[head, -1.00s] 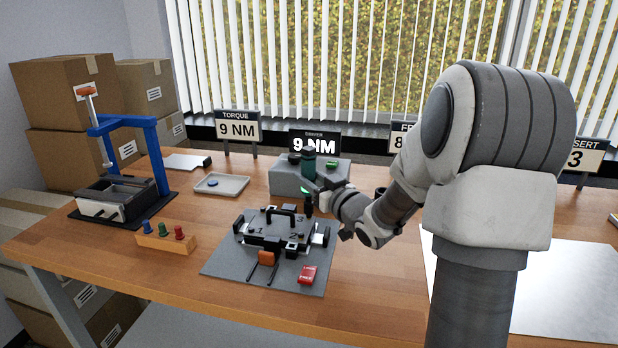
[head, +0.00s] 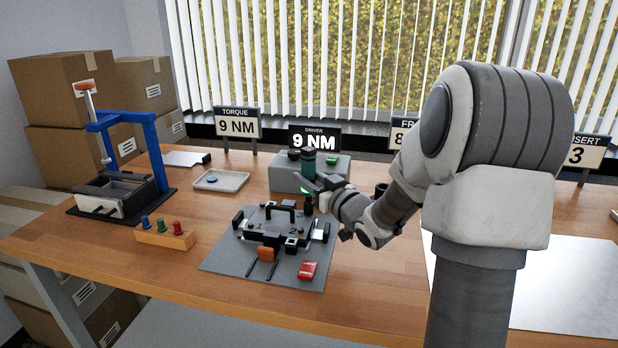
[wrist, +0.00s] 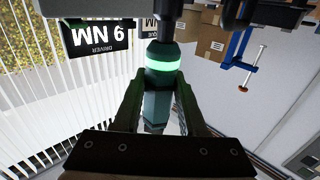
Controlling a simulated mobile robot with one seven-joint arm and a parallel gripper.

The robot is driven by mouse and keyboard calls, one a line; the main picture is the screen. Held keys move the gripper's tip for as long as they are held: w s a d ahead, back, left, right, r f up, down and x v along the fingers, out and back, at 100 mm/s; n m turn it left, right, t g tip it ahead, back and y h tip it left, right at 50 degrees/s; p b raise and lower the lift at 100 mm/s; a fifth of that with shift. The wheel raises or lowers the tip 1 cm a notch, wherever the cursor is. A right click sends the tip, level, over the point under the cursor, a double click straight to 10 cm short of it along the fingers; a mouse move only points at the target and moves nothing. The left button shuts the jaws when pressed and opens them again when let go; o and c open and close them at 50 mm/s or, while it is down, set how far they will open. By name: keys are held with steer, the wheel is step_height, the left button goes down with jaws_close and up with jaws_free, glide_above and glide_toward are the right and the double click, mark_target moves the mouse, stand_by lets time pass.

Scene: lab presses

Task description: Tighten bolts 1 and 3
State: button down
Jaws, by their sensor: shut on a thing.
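My gripper (head: 320,182) is shut on a teal driver (head: 308,163) with a lit green ring. In the wrist view the driver (wrist: 160,62) sits between both fingers (wrist: 158,95), its dark shaft running out past the top. In the head view the driver is upright, its lower end over or beside the back right of the black fixture (head: 282,226). Whether its tip touches a bolt cannot be told. The fixture has a black top handle and an orange-handled part (head: 267,253) at the front. The individual bolts are too small to make out.
A red block (head: 307,270) lies on the grey mat (head: 225,262). A holder with three coloured knobs (head: 165,237) and a blue-framed press (head: 155,155) stand left. A grey box (head: 285,180) and a 9 NM driver display (head: 314,139) stand behind. A shallow tray (head: 222,181) is left of the box.

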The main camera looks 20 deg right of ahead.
mark_target(313, 168)
steer(key=shift+s+f+b, duration=0.1)
steer(key=shift+f+b, duration=0.3)
steer(key=shift+f, duration=0.15)
stand_by(0.7)
steer(key=shift+r, duration=0.1)
stand_by(0.5)
steer(key=shift+r+p, duration=1.25)
steer(key=shift+r, duration=0.7)
